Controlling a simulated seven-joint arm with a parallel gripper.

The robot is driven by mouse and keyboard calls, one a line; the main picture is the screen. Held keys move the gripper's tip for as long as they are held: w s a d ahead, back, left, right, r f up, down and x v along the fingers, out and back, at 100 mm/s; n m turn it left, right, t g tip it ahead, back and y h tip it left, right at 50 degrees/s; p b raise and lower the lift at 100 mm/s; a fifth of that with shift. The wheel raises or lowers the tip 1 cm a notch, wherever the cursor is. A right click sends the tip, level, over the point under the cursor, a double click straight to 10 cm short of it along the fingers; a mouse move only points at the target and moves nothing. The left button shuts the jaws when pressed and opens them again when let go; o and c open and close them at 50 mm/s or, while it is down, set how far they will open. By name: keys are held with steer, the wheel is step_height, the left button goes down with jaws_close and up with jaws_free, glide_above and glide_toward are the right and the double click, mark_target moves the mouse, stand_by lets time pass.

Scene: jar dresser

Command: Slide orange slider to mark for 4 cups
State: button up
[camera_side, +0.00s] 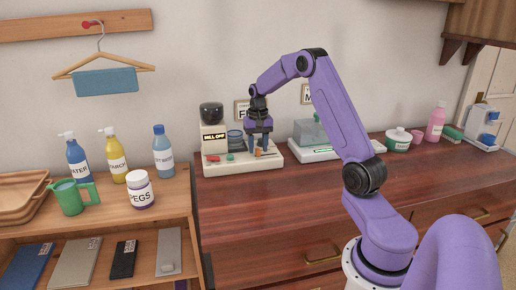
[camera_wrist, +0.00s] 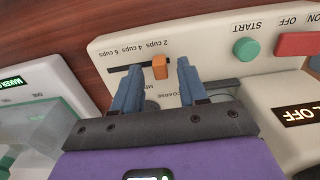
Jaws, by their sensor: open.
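The orange slider (camera_wrist: 160,67) sits in a dark slot (camera_wrist: 122,69) on the front of a cream grinder (camera_side: 213,141). Upside-down labels above the slot in the wrist view read 2 cups, 4 cups and 6 cups from right to left. The slider is at the right part of the slot, by the 2 cups label. My gripper (camera_wrist: 158,70) is open, with one blue finger on each side of the slider and a visible gap to each. In the side view, my gripper (camera_side: 259,146) points down over the right part of the grinder and partly hides the slider.
A green START button (camera_wrist: 246,50) and a red ON/OFF switch (camera_wrist: 299,44) lie right of the slider in the wrist view. The dresser top (camera_side: 300,177) in front is clear.

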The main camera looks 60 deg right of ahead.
mark_target(266, 155)
steer(key=shift+f, duration=0.5)
jaws_close()
steer(key=shift+s+d, duration=1.1)
jaws_free()
step_height(266, 155, up, 18)
steer(key=shift+f, duration=0.2)
